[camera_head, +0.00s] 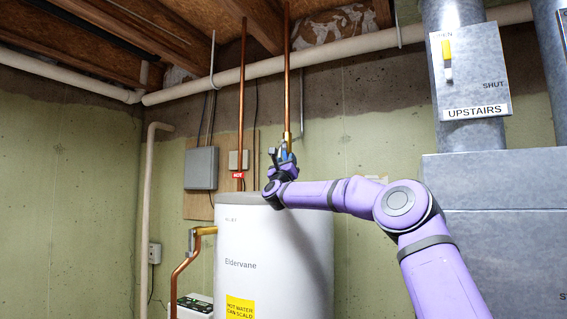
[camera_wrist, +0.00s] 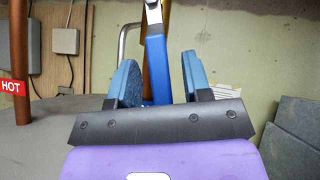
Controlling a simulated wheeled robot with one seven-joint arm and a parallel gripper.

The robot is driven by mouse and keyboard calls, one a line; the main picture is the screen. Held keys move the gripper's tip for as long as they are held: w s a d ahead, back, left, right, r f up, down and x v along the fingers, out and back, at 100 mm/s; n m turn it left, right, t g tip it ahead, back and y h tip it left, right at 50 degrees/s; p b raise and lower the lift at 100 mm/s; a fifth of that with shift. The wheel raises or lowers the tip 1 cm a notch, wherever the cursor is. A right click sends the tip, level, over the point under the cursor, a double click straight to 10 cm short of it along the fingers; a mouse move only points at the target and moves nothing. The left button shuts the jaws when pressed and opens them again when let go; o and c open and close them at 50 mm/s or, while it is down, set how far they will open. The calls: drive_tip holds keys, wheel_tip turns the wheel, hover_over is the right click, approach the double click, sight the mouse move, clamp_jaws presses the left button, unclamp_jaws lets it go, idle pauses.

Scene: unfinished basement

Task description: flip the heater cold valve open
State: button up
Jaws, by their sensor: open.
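The cold valve's blue lever (camera_wrist: 156,65) stands roughly upright in the wrist view, in line with the gap between my fingers. A metal fitting shows at its top, and yellowish metal shows behind it. My gripper (camera_wrist: 159,80) is open, with one blue-padded finger on each side of the lever. The left pad looks close to the lever; I cannot tell whether it touches. In the head view my gripper (camera_head: 284,152) is above the heater top, at the lower end of the right copper pipe (camera_head: 287,80). My wrist hides most of the valve there.
The white water heater (camera_head: 265,245) stands below my arm. The left copper pipe (camera_head: 242,90) has a red HOT tag (camera_wrist: 12,86). A grey box (camera_head: 201,168) is on the wall behind. Grey ductwork (camera_head: 500,180) with an UPSTAIRS damper plate stands at the right.

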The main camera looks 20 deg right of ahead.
drive_tip(key=v, duration=0.3)
drive_tip(key=s+a, duration=0.7)
drive_tip(key=s, duration=0.2)
drive_tip(key=shift+s, duration=0.2)
drive_tip(key=shift+a+r, duration=0.1)
drive_tip(key=shift+a, duration=0.05)
